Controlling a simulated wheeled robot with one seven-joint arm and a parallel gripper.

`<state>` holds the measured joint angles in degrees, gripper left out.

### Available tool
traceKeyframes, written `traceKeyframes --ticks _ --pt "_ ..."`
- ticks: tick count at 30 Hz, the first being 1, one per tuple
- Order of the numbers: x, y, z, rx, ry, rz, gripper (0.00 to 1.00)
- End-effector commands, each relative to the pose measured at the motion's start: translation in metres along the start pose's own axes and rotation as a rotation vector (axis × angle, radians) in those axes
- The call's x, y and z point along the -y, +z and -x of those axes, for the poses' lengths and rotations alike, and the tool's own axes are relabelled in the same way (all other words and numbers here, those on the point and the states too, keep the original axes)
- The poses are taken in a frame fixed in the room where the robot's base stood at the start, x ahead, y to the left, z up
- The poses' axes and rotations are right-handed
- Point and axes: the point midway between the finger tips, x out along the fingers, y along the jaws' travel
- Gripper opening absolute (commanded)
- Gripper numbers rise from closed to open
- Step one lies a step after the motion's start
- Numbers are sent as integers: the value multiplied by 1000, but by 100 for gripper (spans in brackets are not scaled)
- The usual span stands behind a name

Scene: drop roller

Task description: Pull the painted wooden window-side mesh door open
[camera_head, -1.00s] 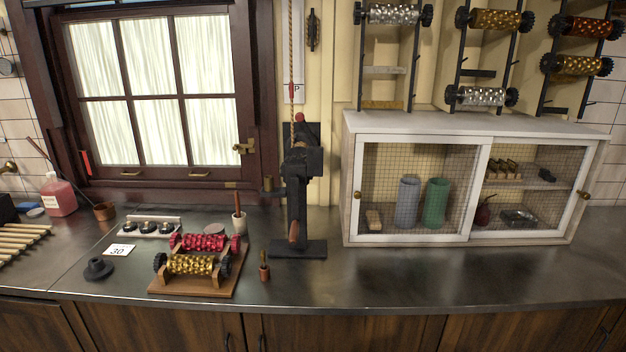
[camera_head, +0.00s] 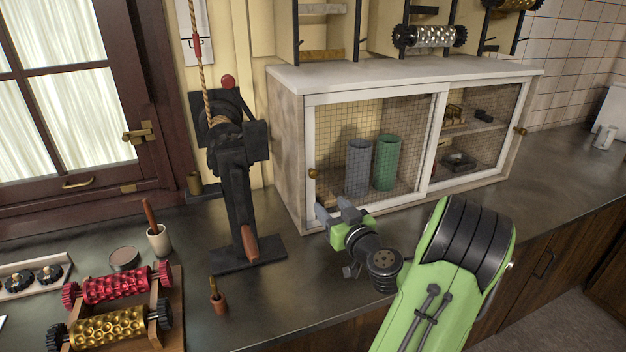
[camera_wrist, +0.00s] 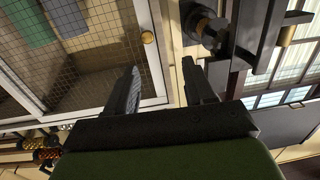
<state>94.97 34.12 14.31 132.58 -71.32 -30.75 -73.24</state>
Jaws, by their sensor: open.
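The white-painted mesh door on the window side (camera_head: 370,98) is the left door of the pale cabinet and looks shut. Its small brass knob (camera_head: 313,173) sits on the left frame edge. The wrist view, which is turned, also shows the door (camera_wrist: 158,60) and the knob (camera_wrist: 147,37). My gripper (camera_head: 335,208) is open and empty, low in front of the door's lower left corner and below the knob. In the wrist view the knob lies beyond the gap between my fingertips (camera_wrist: 160,74), apart from both.
A black press-like stand (camera_head: 238,185) with a rope above stands left of the cabinet. Red and gold rollers (camera_head: 110,305) lie on a wooden rack at lower left. Two cylinders, grey (camera_head: 357,168) and green (camera_head: 386,162), stand behind the mesh. The counter right of the cabinet is mostly clear.

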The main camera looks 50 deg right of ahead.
Motion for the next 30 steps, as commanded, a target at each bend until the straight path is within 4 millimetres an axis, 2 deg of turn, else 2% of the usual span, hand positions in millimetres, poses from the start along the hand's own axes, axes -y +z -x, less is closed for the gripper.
traceKeyframes --ticks 1,2,5,21,25,30 --pt "-15 1 4 -19 40 -11 53" --pt "-19 1 4 -26 53 -12 53" --pt "-22 -2 -5 -32 60 -11 53" --pt "-28 -8 -132 -31 57 -11 53" --pt "-30 -6 -147 -30 59 -11 53" --pt "-30 -4 -152 -28 60 -11 53"
